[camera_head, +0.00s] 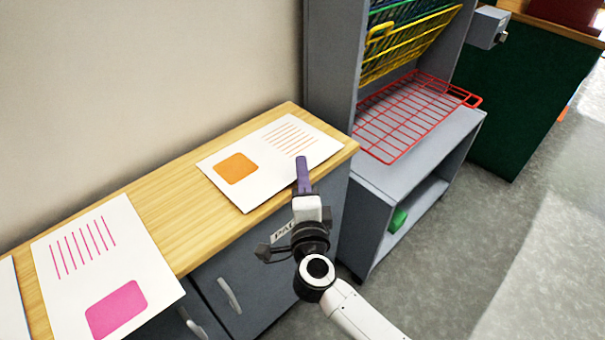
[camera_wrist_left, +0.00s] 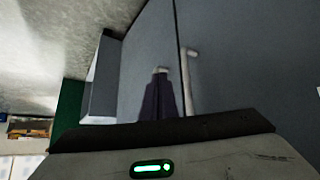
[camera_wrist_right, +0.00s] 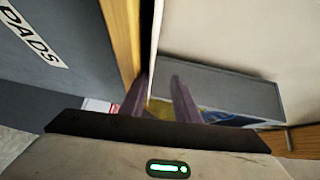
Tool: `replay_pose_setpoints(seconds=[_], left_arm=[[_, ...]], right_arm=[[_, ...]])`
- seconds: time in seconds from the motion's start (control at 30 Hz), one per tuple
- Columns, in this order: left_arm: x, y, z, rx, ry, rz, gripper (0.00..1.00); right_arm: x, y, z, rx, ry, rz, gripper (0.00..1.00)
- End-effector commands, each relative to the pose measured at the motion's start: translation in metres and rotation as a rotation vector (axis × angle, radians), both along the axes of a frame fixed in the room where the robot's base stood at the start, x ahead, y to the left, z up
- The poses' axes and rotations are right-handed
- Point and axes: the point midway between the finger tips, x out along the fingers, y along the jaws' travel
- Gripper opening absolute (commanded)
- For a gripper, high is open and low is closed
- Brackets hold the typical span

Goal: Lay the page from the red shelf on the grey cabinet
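A white page with an orange square and orange lines (camera_head: 270,165) lies on the wooden top at the right end of the grey cabinet (camera_head: 250,260). My right gripper (camera_head: 303,160) is at the page's front edge. In the right wrist view, the fingers (camera_wrist_right: 160,78) are apart, with the page's thin edge (camera_wrist_right: 155,40) between them. A dark gap shows there between the page edge and the wood. The red wire shelf (camera_head: 410,115) is bare. My left gripper (camera_wrist_left: 162,75) appears shut and empty in front of grey doors; it is outside the head view.
A page with a pink square (camera_head: 90,255) lies farther left on the top, and another page (camera_head: 10,300) is cut off at the left edge. A tilted yellow wire shelf (camera_head: 410,45) hangs above the red one. Grey floor (camera_head: 450,250) is clear at right.

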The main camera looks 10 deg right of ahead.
Motion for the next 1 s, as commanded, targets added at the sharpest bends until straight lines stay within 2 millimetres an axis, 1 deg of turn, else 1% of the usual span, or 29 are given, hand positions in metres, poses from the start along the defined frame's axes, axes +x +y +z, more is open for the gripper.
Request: replay_pose_setpoints(seconds=[0.03, 0.37, 0.47, 0.57, 0.8, 1.0], left_arm=[[0.000, 0.000, -0.001, 0.000, 0.000, 0.000, 0.00], [0.000, 0.000, -0.003, -0.001, -0.001, -0.001, 0.00], [0.000, -0.001, -0.005, -0.001, -0.002, -0.001, 0.00], [0.000, -0.001, -0.008, -0.001, -0.002, -0.001, 0.00], [0.001, -0.002, -0.014, -0.003, -0.003, -0.002, 0.00], [0.001, -0.002, -0.014, -0.003, -0.004, -0.002, 0.00]], right_arm=[[-0.003, -0.001, -0.012, -0.004, 0.023, -0.001, 0.37], [-0.003, -0.001, -0.015, -0.004, 0.023, -0.001, 0.35], [-0.003, -0.001, -0.019, -0.004, 0.023, -0.001, 0.32], [-0.003, -0.001, -0.023, -0.003, 0.023, -0.001, 0.27], [-0.003, -0.001, -0.033, -0.003, 0.023, -0.001, 0.11], [-0.003, -0.001, -0.034, -0.003, 0.023, 0.001, 0.11]])
